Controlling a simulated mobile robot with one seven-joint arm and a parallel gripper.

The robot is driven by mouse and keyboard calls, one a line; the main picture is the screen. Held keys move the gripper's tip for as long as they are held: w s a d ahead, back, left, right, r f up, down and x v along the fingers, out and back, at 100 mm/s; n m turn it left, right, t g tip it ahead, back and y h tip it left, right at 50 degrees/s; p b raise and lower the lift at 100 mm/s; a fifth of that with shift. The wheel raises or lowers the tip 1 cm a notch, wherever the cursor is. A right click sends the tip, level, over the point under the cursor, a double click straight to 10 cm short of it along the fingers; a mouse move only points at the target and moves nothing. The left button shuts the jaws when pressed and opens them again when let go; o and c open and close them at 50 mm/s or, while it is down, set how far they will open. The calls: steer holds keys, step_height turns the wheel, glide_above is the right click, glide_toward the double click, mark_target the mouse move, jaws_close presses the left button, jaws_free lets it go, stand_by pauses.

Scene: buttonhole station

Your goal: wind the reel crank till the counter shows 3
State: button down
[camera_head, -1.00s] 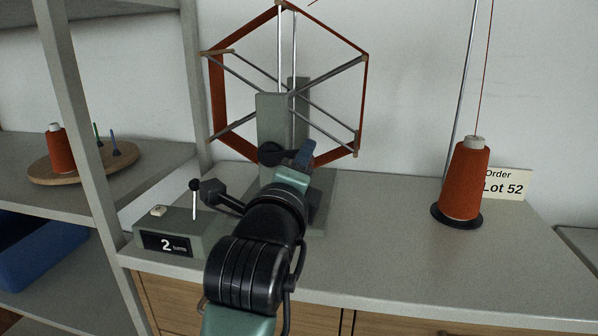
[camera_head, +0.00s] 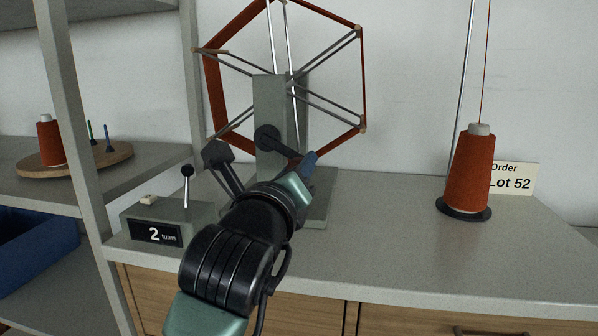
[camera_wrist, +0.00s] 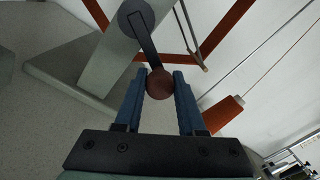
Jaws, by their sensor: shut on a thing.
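The reel (camera_head: 361,90) is a six-sided frame wound with orange-red thread on a grey stand (camera_head: 268,105). Its crank has a dark hub (camera_head: 267,138) and an arm reaching down to the right. In the wrist view the crank arm (camera_wrist: 146,45) ends in a round brown knob (camera_wrist: 160,84). My gripper (camera_wrist: 159,88) is shut on this knob, one blue finger on each side. In the head view my gripper (camera_head: 308,160) is in front of the stand, and my wrist hides part of it. The counter (camera_head: 157,233) reads 2 turns.
An orange thread cone (camera_head: 468,175) stands on a black base at the right, beside an "Order Lot 52" card (camera_head: 514,179). A black-knobbed lever (camera_head: 187,172) and a pale button (camera_head: 149,199) are on the counter box. A shelf with a round wooden board (camera_head: 75,160) is at left.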

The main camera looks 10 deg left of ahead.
stand_by(0.4)
steer(key=c, duration=0.5)
jaws_free()
steer(key=shift+s, duration=0.1)
steer(key=s+a, duration=0.1)
steer(key=s, duration=1.1)
steer(key=shift+s+f, duration=0.2)
steer(key=shift+s, duration=0.2)
steer(key=shift+r, duration=0.1)
